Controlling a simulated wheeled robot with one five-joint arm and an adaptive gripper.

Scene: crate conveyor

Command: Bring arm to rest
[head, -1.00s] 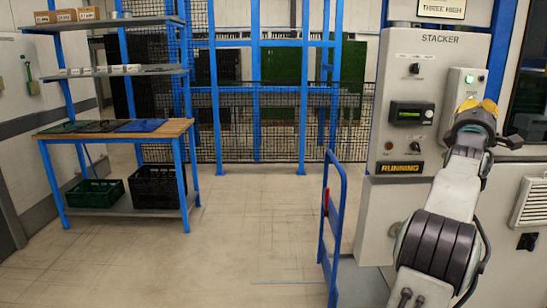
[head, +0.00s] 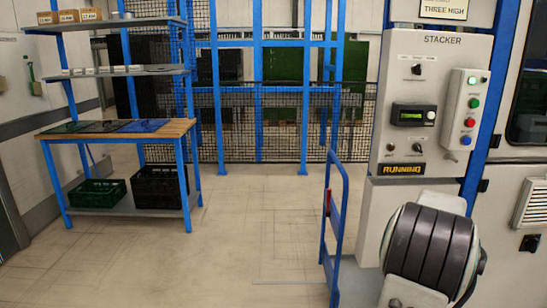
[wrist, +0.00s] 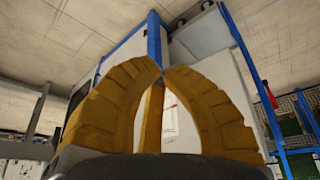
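My gripper (wrist: 161,72) shows in the wrist view with thick yellow segmented fingers. Its two front fingers curve inward and their tips meet at the top. Another yellow finger stands behind them in the middle. Nothing is seen held between them. In the head view the gripper is out of sight. Only a thick part of my arm with dark ribbed bands (head: 430,245) shows at the lower right, in front of the stacker cabinet.
The stacker panel (head: 400,140) reads RUNNING, with a button box (head: 467,110) beside it. A workbench (head: 115,130) with crates below is at the left. The middle floor is clear.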

